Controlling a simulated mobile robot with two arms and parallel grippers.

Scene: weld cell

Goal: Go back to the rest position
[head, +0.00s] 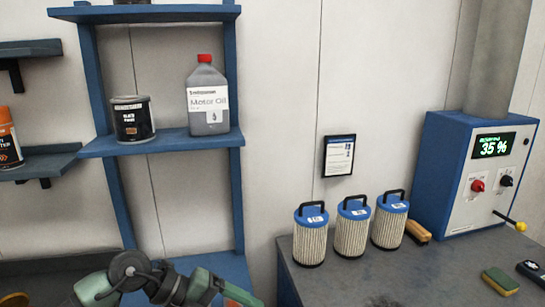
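Neither of my grippers shows in the head view, so what they hold cannot be seen. The task names no object. The view faces a wall with a blue shelf rack (240,190) on the left and a dark workbench (340,280) on the right. Three pleated filter cartridges with blue tops and black handles, a left one (311,240), a middle one (351,234) and a right one (389,226), stand upright in a row on the workbench.
A blue control box (440,165) reading 35 % stands at the bench's right, with a yellow-knobbed lever (519,226). A sponge (499,281) lies in front. The rack holds motor oil (208,100) and a dark can (132,120). A green tool (150,283) is at lower left.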

